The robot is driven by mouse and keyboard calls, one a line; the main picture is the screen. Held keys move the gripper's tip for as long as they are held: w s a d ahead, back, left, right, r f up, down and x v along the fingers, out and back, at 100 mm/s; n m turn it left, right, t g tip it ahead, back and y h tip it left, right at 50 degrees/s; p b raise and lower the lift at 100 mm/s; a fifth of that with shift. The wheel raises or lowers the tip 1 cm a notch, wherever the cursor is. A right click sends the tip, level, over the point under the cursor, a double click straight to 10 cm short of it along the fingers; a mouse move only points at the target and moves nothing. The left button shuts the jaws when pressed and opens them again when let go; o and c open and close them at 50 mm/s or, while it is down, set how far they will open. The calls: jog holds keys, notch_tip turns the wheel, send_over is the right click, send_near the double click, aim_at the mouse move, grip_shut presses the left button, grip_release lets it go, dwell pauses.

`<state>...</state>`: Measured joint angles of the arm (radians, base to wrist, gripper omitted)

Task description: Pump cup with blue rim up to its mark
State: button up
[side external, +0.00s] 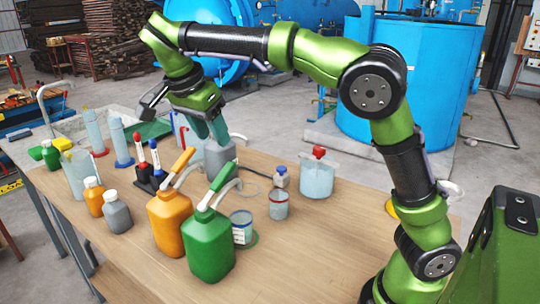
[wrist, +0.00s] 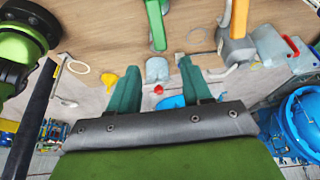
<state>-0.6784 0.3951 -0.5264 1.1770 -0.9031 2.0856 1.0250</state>
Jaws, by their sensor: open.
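The cup with the blue rim (side external: 241,228) stands on the table just right of the green pump bottle (side external: 209,246). It is clear with pale markings; I cannot make out its fill level. The orange pump bottle (side external: 170,222) stands left of the green one, its orange lever raised. A grey container (side external: 220,154) stands behind them. My gripper (side external: 212,136) hangs near this grey container, well behind the cup, with teal fingers pointing down. The fingers also show in the wrist view (wrist: 158,85), apart. I cannot identify the cup there.
Small bottles (side external: 117,214), cylinders and a marker stand (side external: 146,178) crowd the left. The front right tabletop is clear.

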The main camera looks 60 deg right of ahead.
aim_at(228, 165)
jog(key=x, duration=1.2)
jog(key=shift+a, duration=0.1)
grip_shut()
